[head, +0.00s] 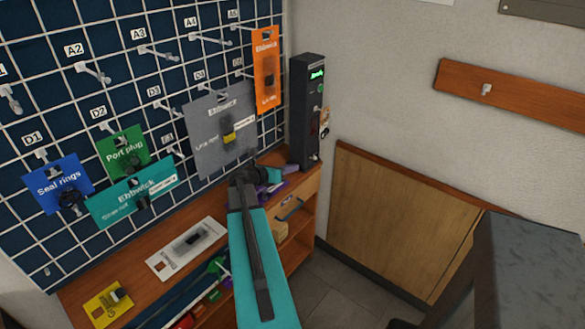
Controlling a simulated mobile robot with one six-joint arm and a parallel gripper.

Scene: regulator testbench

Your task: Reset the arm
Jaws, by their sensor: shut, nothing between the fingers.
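My arm (258,265), teal with a dark strip, reaches up from the bottom of the head view towards the wooden bench. My gripper (272,176) is at its far end, above the bench's right part and in front of the pegboard's lower right. It is small and partly hidden by the wrist; it is shut and holds nothing. It appears just below the grey Ebbwick packet (222,130), and I cannot tell the gap between them.
A pegboard (60,105) carries hooks and hanging packets. A black upright unit (305,110) stands at the bench's right end. A white card (187,248) and yellow packet (108,303) lie on the bench (135,262). A grey-topped surface (535,265) is at right, with floor (345,290) between.

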